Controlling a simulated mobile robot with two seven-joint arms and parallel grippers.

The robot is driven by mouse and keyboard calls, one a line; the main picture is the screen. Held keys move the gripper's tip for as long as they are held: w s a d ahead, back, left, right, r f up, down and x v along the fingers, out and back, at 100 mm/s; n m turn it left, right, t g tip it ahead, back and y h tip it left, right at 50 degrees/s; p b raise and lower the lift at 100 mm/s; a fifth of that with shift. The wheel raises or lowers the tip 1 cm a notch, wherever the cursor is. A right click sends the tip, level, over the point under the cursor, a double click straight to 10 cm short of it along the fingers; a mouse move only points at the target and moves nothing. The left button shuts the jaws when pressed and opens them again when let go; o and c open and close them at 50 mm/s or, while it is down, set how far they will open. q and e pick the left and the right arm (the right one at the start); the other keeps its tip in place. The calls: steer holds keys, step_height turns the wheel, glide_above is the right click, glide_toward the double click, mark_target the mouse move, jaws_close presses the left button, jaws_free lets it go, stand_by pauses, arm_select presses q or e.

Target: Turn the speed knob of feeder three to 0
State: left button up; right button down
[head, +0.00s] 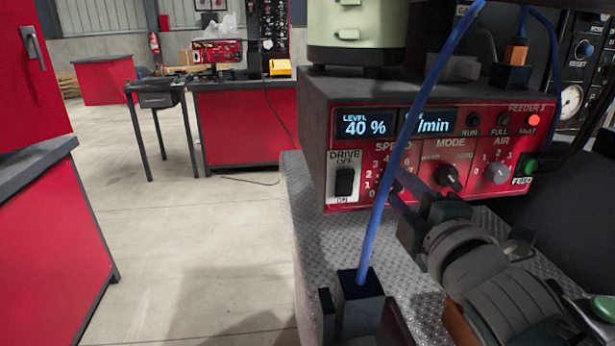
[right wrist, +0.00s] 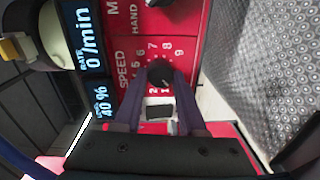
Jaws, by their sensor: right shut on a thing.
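The feeder three panel (head: 330,200) is red, with the speed knob (right wrist: 160,72) at its lower left, a black round knob on a white-numbered dial. My right gripper (head: 394,186) is shut on the speed knob, one finger on each side in the right wrist view (right wrist: 160,82). Fingers and a blue cable hide most of the knob in the head view. I cannot tell which number its pointer meets. The display (right wrist: 92,60) reads level 40 % and rate 0 /min. My left gripper is not in view.
The black drive switch (head: 345,182) is left of the knob; the mode knob (head: 447,177) and air knob (head: 497,173) are to its right. A blue cable (head: 410,120) crosses before the panel. The fault lamp (head: 530,118) glows red-orange. Patterned metal (head: 315,250) lies below.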

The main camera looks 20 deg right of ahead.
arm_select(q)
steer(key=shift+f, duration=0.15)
arm_select(e)
steer(key=shift+n, duration=0.5)
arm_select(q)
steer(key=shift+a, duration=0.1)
arm_select(e)
steer(key=shift+c, duration=2.4)
jaws_free()
steer(key=shift+r, duration=0.1)
